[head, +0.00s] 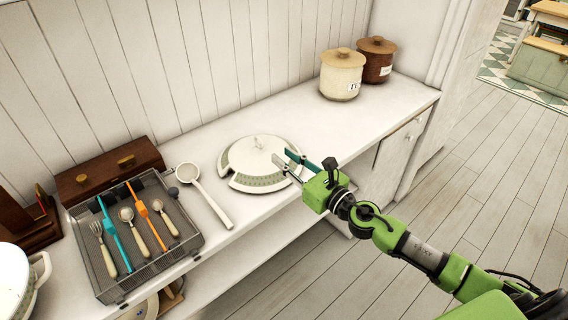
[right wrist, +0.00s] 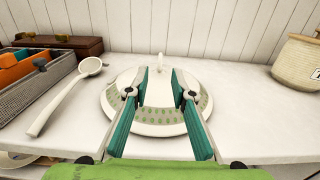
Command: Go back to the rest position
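My right gripper (head: 284,157) reaches in from the right in the head view, at the front right edge of a white round lid-like dish (head: 248,159) with a green pattern and a small knob. In the right wrist view the two teal fingers (right wrist: 160,75) are spread apart with nothing held between them. The dish (right wrist: 160,128) lies below and beyond them. I cannot tell whether the fingers touch it. My left gripper is not in view.
A white ladle (head: 205,196) lies left of the dish. A grey cutlery tray (head: 190,238), a brown wooden box (head: 98,178) and a white pot (head: 15,285) stand further left. Cream (head: 342,75) and brown (head: 376,60) jars stand at the right end. Open floor lies in front of the shelving.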

